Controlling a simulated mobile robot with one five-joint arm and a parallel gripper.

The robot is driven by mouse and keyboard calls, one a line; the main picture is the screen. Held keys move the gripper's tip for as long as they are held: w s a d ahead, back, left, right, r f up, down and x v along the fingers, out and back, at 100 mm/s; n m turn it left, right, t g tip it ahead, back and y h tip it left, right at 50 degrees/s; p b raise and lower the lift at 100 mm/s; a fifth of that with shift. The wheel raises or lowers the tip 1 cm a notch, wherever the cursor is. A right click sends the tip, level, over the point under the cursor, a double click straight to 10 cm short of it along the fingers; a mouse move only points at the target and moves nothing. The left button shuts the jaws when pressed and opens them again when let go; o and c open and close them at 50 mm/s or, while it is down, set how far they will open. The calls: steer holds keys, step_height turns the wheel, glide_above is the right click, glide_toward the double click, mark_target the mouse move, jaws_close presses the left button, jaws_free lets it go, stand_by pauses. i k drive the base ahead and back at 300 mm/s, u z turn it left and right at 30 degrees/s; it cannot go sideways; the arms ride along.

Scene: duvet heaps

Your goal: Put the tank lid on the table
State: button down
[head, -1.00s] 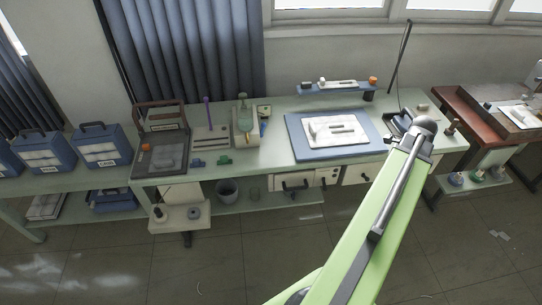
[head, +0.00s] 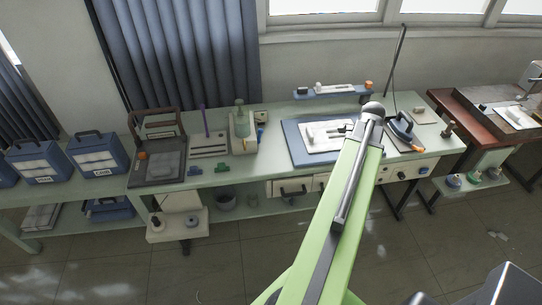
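The long workbench table (head: 265,175) stands along the wall with a pale green top. I cannot make out the tank lid for certain at this size. A blue-and-dark iron (head: 404,130) stands at the table's right end, just right of my arm's far end. A white block on a white sheet (head: 318,135) lies on a blue mat (head: 296,150). A small dark part shows beside my arm over the mat; I cannot tell what it belongs to. My green arm reaches over the table's front right, and my gripper is hidden behind it.
A dark tray-like case (head: 158,165), a purple rod on a white base and a beige dispenser (head: 243,140) stand left of the mat. Blue boxes (head: 98,152) stand further left. A brown side table (head: 490,118) is at right.

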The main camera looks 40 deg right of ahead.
mark_target(272, 159)
steer(key=i, duration=0.85)
steer(key=u, duration=0.05)
